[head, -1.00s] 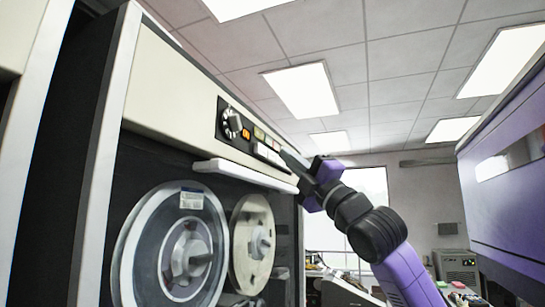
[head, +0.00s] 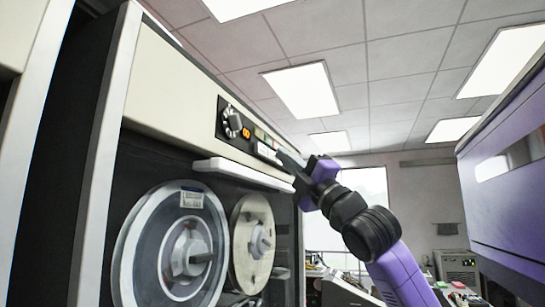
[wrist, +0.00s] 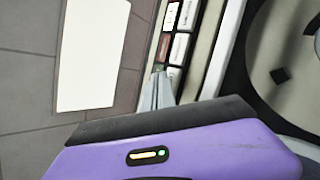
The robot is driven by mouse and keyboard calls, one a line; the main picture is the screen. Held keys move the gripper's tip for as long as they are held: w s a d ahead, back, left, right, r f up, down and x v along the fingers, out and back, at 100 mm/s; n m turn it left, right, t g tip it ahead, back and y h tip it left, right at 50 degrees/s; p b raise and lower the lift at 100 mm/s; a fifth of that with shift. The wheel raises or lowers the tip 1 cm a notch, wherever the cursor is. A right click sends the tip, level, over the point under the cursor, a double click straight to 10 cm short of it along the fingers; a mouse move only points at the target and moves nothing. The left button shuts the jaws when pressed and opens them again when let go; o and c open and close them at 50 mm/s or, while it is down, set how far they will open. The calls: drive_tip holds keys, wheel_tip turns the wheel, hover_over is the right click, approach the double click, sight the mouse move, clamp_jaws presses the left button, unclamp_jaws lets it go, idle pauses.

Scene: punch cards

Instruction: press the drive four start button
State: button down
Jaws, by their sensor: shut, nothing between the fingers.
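The tape drive's control panel (head: 222,131) sits high on the cabinet in the head view, with a dark knob, an orange lit display and a row of small buttons (head: 262,144). In the wrist view, the button row (wrist: 179,47) runs up from my fingertips, with white and dark red caps. Their labels are too small to read. My gripper (head: 281,154) is shut and empty, its tips at the right end of the row. In the wrist view, my gripper (wrist: 160,76) points at the lower end of the row and hides part of it. I cannot tell if it touches a button.
A white ledge (head: 243,174) juts out below the panel. Two tape reels, a clear-rimmed one (head: 128,265) and a beige one (head: 240,240), sit lower on the cabinet. A purple cabinet (head: 505,215) stands at the right. Open space lies between the cabinets.

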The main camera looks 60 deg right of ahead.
drive_tip(key=shift+w, duration=0.55)
idle(0.8)
idle(0.3)
drive_tip(key=shift+s, duration=0.95)
drive_tip(key=shift+s+d+b, duration=0.2)
drive_tip(key=shift+s+b, duration=0.55)
drive_tip(key=shift+s, duration=1.75)
drive_tip(key=shift+h, duration=0.3)
